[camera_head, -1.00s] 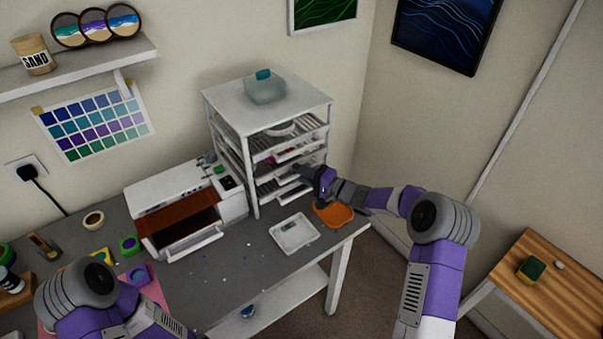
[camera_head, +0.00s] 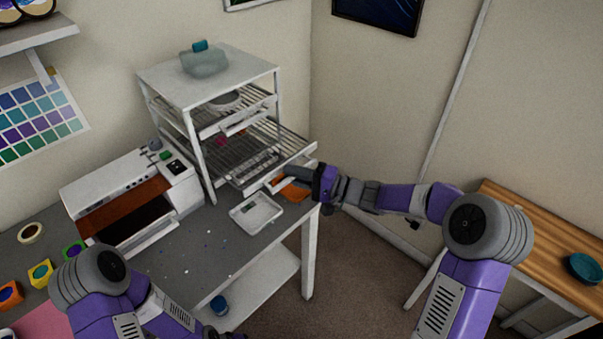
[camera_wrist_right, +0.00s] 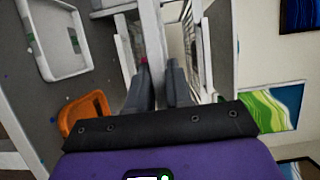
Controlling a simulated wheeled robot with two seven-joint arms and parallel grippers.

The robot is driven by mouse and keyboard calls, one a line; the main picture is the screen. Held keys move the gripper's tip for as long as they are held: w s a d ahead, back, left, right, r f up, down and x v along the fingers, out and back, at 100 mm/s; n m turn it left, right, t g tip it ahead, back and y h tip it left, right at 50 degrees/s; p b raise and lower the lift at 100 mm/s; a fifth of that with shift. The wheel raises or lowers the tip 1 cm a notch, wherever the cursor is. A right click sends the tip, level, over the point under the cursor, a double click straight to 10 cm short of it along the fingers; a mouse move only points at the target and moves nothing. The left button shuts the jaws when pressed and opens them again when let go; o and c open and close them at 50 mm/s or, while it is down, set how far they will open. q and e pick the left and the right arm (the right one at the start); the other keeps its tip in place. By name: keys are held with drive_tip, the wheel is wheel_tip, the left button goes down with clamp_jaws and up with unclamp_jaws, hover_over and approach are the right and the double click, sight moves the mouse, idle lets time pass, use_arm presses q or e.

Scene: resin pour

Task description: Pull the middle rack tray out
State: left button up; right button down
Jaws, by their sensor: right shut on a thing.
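The white rack (camera_head: 205,80) stands at the back of the grey table. A wire tray below its upper tray (camera_head: 240,122) is drawn well out toward the front right; this pulled-out tray (camera_head: 265,140) appears to be the middle one. My right gripper (camera_head: 290,176) is at its front edge, shut on it. In the right wrist view the two dark fingers (camera_wrist_right: 158,88) close around a white bar of the tray (camera_wrist_right: 153,45). The exact grip is partly hidden by the fingers. My left arm shows at the lower left; its gripper is out of view.
A white dish-like scale (camera_head: 257,213) and an orange dish (camera_head: 295,190) lie on the table close below the pulled-out tray. A white printer-like machine (camera_head: 125,185) stands left of the rack. A glass box (camera_head: 205,62) sits on top. A wooden table (camera_head: 520,220) is at right.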

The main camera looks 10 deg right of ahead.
drive_tip(key=shift+s, duration=0.1)
drive_tip(key=c, duration=1.1)
unclamp_jaws()
drive_tip(key=shift+d, duration=0.1)
drive_tip(key=v, duration=0.7)
drive_tip(key=shift+s+d, duration=0.15)
drive_tip(key=shift+d, duration=0.05)
